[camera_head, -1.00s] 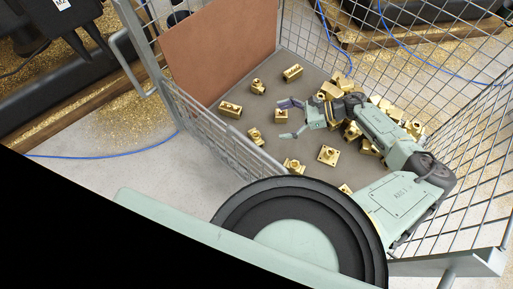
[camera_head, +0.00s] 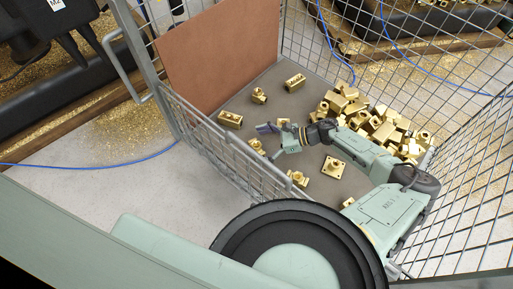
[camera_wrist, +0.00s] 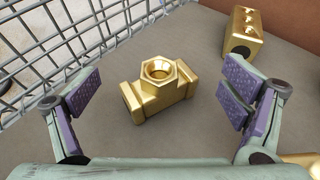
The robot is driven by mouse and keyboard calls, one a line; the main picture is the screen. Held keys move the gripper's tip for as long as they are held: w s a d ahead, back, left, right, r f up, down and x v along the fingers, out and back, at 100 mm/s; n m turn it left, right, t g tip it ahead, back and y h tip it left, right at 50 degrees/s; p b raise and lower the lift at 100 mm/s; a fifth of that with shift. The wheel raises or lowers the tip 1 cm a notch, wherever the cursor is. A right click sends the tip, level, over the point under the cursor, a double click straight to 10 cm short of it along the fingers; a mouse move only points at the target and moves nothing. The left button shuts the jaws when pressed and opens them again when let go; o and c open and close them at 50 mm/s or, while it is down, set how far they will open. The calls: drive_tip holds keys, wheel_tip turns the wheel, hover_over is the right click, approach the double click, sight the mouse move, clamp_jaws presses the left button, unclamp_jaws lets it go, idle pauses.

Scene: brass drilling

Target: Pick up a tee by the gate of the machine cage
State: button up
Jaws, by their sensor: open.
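A brass tee (camera_wrist: 158,88) with a hexagonal upward-facing port lies on the grey floor of the cage, close to the low mesh side. In the head view the tee (camera_head: 256,146) is small, just left of my gripper (camera_head: 266,140). In the wrist view my gripper (camera_wrist: 158,92) is open and empty, its purple-padded fingers on either side of the tee with a gap at each side. Neither pad visibly touches it. The height of the fingers above the floor is hard to tell.
A brass block with several holes (camera_wrist: 243,33) lies beyond the right finger. The mesh gate side (camera_head: 215,145) stands close on the left. A brass pile (camera_head: 370,122) lies to the right, and a flanged fitting (camera_head: 334,167) lies nearer. A brown panel (camera_head: 220,50) stands behind.

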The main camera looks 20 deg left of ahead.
drive_tip(key=shift+x, duration=1.15)
drive_tip(key=shift+c, duration=0.6)
drive_tip(key=shift+d+f, duration=0.1)
clamp_jaws()
